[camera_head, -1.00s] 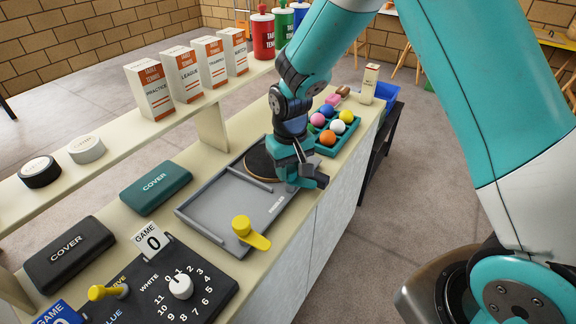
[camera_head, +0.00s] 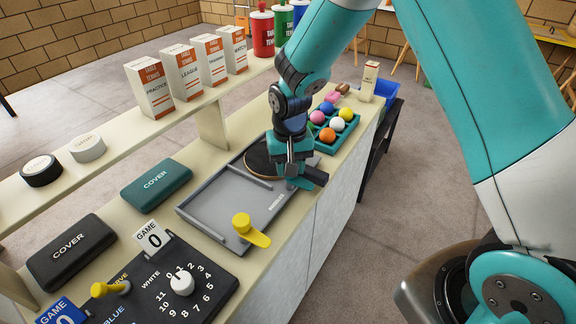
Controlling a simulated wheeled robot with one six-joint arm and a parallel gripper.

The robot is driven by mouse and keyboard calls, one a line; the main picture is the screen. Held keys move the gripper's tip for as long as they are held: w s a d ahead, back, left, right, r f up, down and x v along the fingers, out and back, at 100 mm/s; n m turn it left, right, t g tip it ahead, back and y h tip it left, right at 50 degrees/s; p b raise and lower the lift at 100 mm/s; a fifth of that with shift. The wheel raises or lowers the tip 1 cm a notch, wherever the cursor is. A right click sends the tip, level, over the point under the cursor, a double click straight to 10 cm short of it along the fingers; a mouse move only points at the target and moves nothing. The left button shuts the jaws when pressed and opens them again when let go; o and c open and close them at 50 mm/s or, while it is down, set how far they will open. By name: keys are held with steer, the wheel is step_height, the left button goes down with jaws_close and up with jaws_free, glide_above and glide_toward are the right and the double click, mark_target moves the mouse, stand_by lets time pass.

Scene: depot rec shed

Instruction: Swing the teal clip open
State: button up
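A grey tray (camera_head: 213,208) with lettering on its front edge lies on the counter, a round dark paddle face (camera_head: 262,158) at its far end. A small teal piece (camera_head: 299,184), which looks like the teal clip, shows at the tray's right front corner, mostly hidden under my gripper. My gripper (camera_head: 308,177) points down right over that corner, close to or touching the teal piece. Its fingers are dark and overlap the piece, so I cannot tell whether they are open or shut on it. A yellow clip (camera_head: 252,233) sits at the tray's near corner, its arm pointing outward to the right.
A teal ball tray (camera_head: 339,138) with several coloured balls stands just beyond my gripper. A scoreboard (camera_head: 215,293) with a white dial lies at the near end. A teal case (camera_head: 157,187) and a raised shelf (camera_head: 115,142) with boxes run along the left. The counter's front edge is close.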

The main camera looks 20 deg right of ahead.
steer(key=o, duration=0.9)
steer(key=shift+s+d, duration=0.1)
steer(key=shift+d, duration=0.1)
steer(key=shift+a, duration=0.1)
step_height(320, 180, up, 17)
steer(key=shift+r+b, duration=0.2)
steer(key=shift+b, duration=0.15)
